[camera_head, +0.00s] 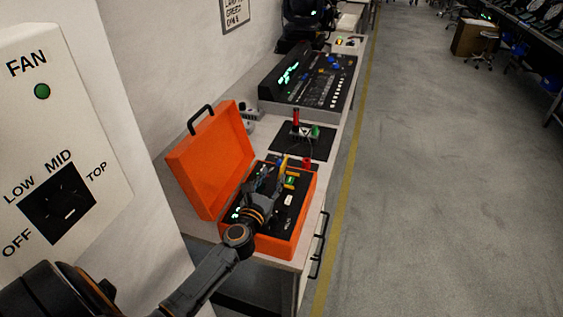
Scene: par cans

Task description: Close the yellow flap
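An orange case (298,236) stands open on the bench with a dark panel inside. A small yellow piece (283,162) stands up near the panel's far edge and looks like the yellow flap. It is partly hidden behind my gripper, and I cannot tell whether they touch. Another yellow patch (292,182) shows just right of the fingers. My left gripper (273,180) is over the panel, its fingers pointing toward the far edge. The fingers are too small and overlapped to tell whether they are open. My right gripper is not in view.
The case's raised orange lid (210,160) stands left of my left arm. A black mat (303,140) with small devices and a mixing console (312,82) lie farther along the bench. A grey wall panel (55,130) with a dial is close at left. The floor at right is clear.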

